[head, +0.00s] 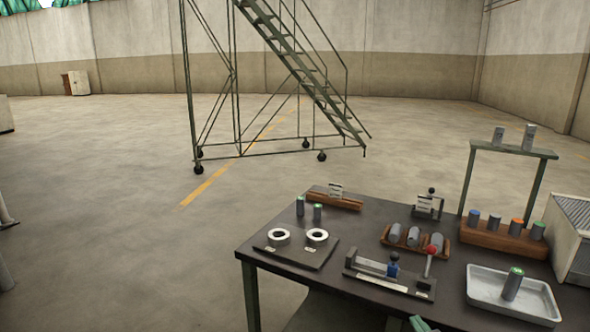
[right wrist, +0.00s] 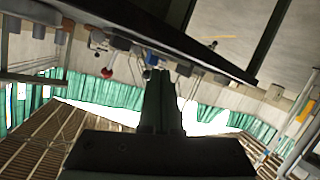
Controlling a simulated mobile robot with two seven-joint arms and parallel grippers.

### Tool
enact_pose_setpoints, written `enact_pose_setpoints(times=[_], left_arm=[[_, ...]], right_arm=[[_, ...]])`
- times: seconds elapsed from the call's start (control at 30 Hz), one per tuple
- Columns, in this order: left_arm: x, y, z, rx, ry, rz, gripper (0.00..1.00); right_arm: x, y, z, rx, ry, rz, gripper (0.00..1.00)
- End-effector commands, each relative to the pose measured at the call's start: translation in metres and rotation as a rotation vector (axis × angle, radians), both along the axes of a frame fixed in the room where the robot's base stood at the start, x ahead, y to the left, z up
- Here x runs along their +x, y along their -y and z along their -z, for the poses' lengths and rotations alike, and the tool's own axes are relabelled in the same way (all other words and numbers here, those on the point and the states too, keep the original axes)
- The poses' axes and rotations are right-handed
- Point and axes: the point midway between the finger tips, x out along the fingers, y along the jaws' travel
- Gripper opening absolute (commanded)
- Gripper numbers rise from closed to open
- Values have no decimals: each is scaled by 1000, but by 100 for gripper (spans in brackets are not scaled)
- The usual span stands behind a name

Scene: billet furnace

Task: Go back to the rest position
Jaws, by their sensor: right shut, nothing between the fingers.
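My right gripper (head: 421,324) shows only as a small green piece at the bottom edge of the head view, in front of the dark table (head: 330,277). In the right wrist view its dark fingers (right wrist: 160,88) are together in the middle, with nothing between them. That view is upside down, with the table's underside and edge (right wrist: 190,45) across the top. My left gripper is not in view.
The table carries a plate with two white rings (head: 317,237), a brown tray of cylinders (head: 387,241), a red-knobbed lever fixture (head: 431,250), a metal tray (head: 480,300) and a rack (head: 510,149).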

Motion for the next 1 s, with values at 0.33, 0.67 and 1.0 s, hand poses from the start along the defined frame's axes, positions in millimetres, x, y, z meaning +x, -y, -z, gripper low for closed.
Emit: enact_pose_setpoints(times=[0.33, 0.67, 1.0], left_arm=[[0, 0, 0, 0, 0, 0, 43], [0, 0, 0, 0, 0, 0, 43], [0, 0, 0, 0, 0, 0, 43]], right_arm=[[-190, -81, 136, 134, -299, -78, 0], [-309, -117, 166, 229, -466, -80, 0], [-317, -119, 167, 236, -477, -80, 0]])
